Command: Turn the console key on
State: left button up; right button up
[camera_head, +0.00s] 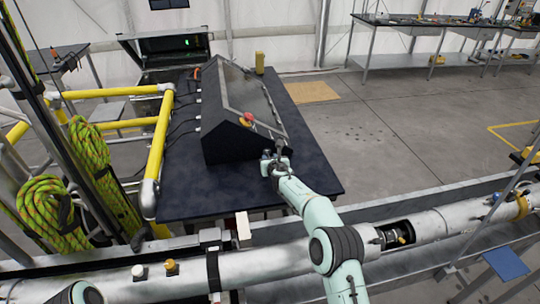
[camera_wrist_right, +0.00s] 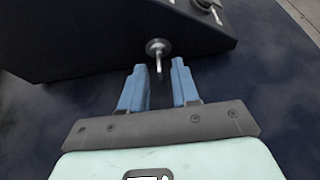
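The black console (camera_head: 232,137) stands on a dark-topped table, with its sloped panel facing right. In the right wrist view its dark side face (camera_wrist_right: 95,40) fills the top left. The silver console key (camera_wrist_right: 158,52) sticks out of a round collar low on that face, its stem toward me. My right gripper (camera_head: 275,155) is at the console's near end. In the wrist view its two blue fingers (camera_wrist_right: 159,80) are open and apart, with the key's end at the gap between their tips. I cannot tell whether they touch it. My left gripper does not show.
A red and yellow button (camera_head: 247,119) sits on the console's near edge. Yellow rails (camera_head: 160,135) and coiled green rope (camera_head: 90,155) stand left. A thick silver pipe (camera_head: 265,260) crosses in front. The dark tabletop (camera_head: 190,200) is bare near the console.

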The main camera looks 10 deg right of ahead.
jog(key=shift+w+f, duration=0.1)
jog(key=shift+w, duration=0.1)
jog(key=shift+s, duration=0.1)
grip_shut()
jog(key=shift+d+m+y, duration=0.2)
jog(key=shift+m+y, duration=0.5)
jog(key=shift+m, duration=0.4)
jog(key=shift+d+m+y, duration=0.1)
jog(key=shift+m+y, duration=0.8)
jog(key=shift+m, duration=0.3)
